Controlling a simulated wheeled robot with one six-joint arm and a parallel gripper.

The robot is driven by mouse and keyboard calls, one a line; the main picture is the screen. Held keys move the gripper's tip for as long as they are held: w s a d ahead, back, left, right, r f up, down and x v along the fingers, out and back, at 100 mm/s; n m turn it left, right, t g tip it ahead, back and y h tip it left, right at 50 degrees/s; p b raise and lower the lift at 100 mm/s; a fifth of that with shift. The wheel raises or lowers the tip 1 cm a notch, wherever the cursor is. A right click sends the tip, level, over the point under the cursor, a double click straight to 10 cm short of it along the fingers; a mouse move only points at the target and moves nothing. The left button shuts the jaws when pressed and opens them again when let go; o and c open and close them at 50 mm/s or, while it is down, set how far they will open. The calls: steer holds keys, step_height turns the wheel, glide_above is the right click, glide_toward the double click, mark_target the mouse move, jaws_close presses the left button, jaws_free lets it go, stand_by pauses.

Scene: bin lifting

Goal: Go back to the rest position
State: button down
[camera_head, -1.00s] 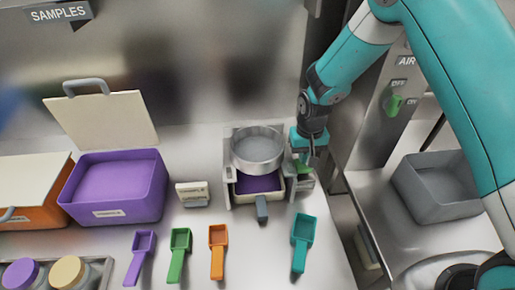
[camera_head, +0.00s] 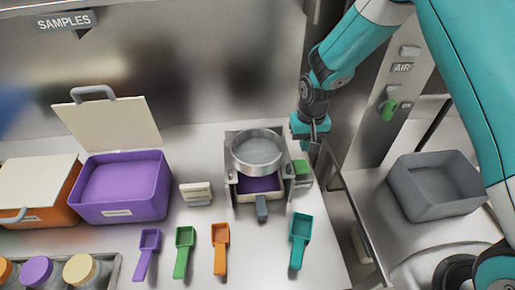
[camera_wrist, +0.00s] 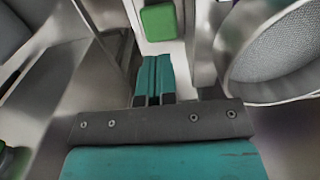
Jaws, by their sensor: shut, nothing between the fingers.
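My gripper (camera_head: 313,146) is at the right end of the bench, just behind and to the right of the sieve device (camera_head: 232,181). In the wrist view my gripper (camera_wrist: 154,60) has its two teal fingers together with nothing between them. A green button (camera_wrist: 158,22) lies just beyond the fingertips, apart from them. The same button shows in the head view (camera_head: 301,167) on the device's right side. The round metal sieve (camera_head: 257,150) sits on the device, above a tray with purple contents (camera_head: 259,184).
A purple bin (camera_head: 121,190) with its lid open and an orange bin stand at left. Several scoops, including a teal one (camera_head: 300,240), lie along the front. A grey bin (camera_head: 434,186) is on the right counter, past a gap. A wall panel (camera_head: 391,105) stands near my arm.

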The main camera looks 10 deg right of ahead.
stand_by(0.3)
steer(key=s+a+r+n+y+b, duration=0.1)
steer(key=s+a+r+b, duration=0.2)
steer(key=r, duration=0.5)
steer(key=s+r+n+y+b, duration=0.1)
steer(key=s+r, duration=0.4)
steer(key=s, duration=0.7)
steer(key=s+a+r+n+y+b, duration=0.1)
steer(key=s+r+n, duration=0.4)
steer(key=s, duration=0.7)
steer(key=y+b, duration=0.1)
steer(key=b, duration=0.1)
steer(key=shift+a+b, duration=0.15)
steer(key=shift+b, duration=0.15)
